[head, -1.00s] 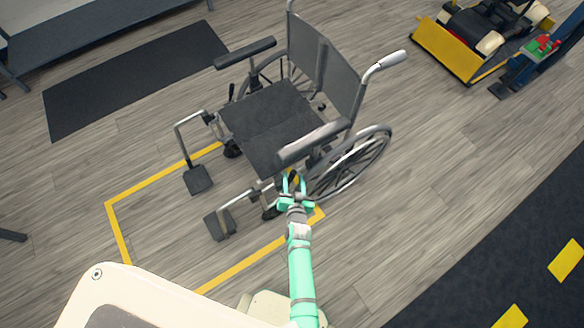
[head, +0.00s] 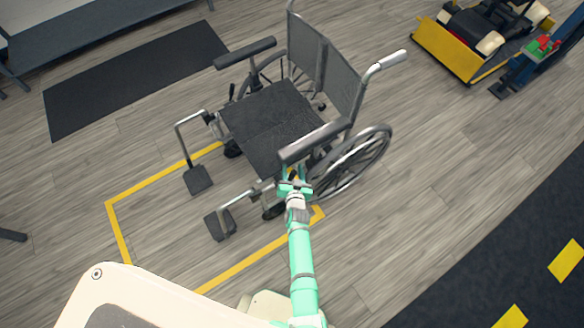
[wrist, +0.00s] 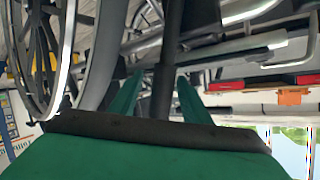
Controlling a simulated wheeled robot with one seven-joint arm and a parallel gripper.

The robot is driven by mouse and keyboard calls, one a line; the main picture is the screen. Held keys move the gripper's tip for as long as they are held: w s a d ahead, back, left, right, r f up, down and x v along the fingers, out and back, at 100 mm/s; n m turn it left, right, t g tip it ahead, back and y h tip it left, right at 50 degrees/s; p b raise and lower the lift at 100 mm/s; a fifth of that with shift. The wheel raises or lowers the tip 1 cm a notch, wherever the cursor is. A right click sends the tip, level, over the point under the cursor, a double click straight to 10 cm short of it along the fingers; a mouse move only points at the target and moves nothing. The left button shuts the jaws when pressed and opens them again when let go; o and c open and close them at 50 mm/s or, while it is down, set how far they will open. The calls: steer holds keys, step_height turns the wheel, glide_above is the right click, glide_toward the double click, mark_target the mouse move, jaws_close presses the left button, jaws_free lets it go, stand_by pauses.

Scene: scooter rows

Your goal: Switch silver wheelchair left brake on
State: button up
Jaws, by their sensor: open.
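The silver wheelchair (head: 270,125) stands on the wood floor, with a black seat and armrests. My gripper (head: 294,178) is beside its near side, below the near armrest (head: 315,141) and by the near big wheel (head: 352,165). In the wrist view my gripper (wrist: 158,88) is open, with one green finger on each side of a dark upright bar (wrist: 168,70). The bar looks like the left brake lever. I cannot tell whether the fingers touch it. In the head view my gripper and the armrest largely hide the lever.
The big wheel (wrist: 38,60) is close on the left in the wrist view. Footrests (head: 220,223) stick out toward the lower left in the head view. A yellow floor line (head: 150,185) surrounds part of the chair. A yellow-fronted vehicle (head: 447,48) stands at upper right.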

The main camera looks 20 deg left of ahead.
steer(key=shift+w+a+f, duration=0.15)
steer(key=shift+w+a, duration=0.1)
steer(key=shift+w, duration=0.05)
jaws_close()
stand_by(0.3)
